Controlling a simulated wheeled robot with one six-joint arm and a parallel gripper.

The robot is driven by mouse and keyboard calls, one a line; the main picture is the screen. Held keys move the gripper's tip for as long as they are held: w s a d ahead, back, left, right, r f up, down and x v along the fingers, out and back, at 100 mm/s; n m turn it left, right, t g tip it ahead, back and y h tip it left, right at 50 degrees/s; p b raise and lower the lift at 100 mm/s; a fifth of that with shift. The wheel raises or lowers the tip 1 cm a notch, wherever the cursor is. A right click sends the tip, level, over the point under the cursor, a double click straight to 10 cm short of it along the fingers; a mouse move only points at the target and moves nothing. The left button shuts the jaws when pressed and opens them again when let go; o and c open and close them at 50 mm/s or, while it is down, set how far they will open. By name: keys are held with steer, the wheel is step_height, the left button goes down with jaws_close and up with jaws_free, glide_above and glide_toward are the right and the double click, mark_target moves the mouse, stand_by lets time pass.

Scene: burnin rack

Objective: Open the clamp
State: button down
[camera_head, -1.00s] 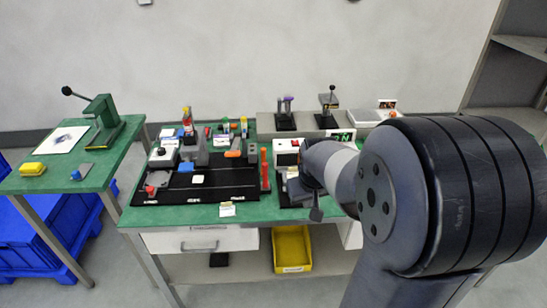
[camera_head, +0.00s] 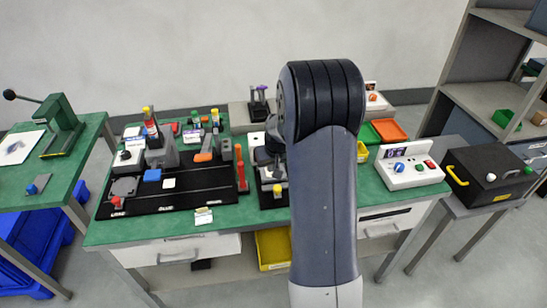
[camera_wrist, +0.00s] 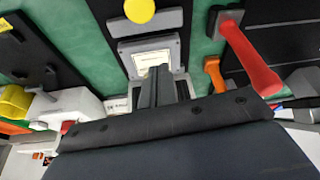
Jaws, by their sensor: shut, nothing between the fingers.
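A small black fixture with a yellow knob (camera_head: 277,190) stands on the green bench, partly hidden by my arm. In the wrist view the yellow knob (camera_wrist: 140,10) shows at the top edge, with a grey framed plate (camera_wrist: 150,55) below it. A red lever (camera_head: 241,168) stands left of the fixture; it also shows in the wrist view (camera_wrist: 248,58). Which of these parts is the clamp, and whether it is closed, I cannot tell for certain. My gripper (camera_wrist: 160,80) is shut and empty, over the grey plate's edge; contact is unclear.
A black board (camera_head: 170,196) with several small parts lies to the left. A white control box (camera_head: 409,166) and a black box with a yellow handle (camera_head: 490,174) are to the right. A yellow bin (camera_head: 272,250) sits below.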

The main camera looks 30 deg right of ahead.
mark_target(277, 189)
steer(key=shift+x, duration=0.9)
steer(key=s, duration=0.3)
steer(key=shift+s+a+p, duration=0.1)
steer(key=shift+a+p, duration=0.1)
steer(key=shift+p, duration=0.2)
steer(key=shift+s+f, duration=0.2)
steer(key=shift+s, duration=0.2)
steer(key=shift+s+a, duration=0.1)
steer(key=shift+s+a+f+b, duration=0.1)
steer(key=shift+s+a+b, duration=0.2)
steer(key=shift+s, duration=0.4)
steer(key=shift+s+a+b, duration=0.1)
steer(key=shift+s+b, duration=0.3)
steer(key=shift+s, duration=0.3)
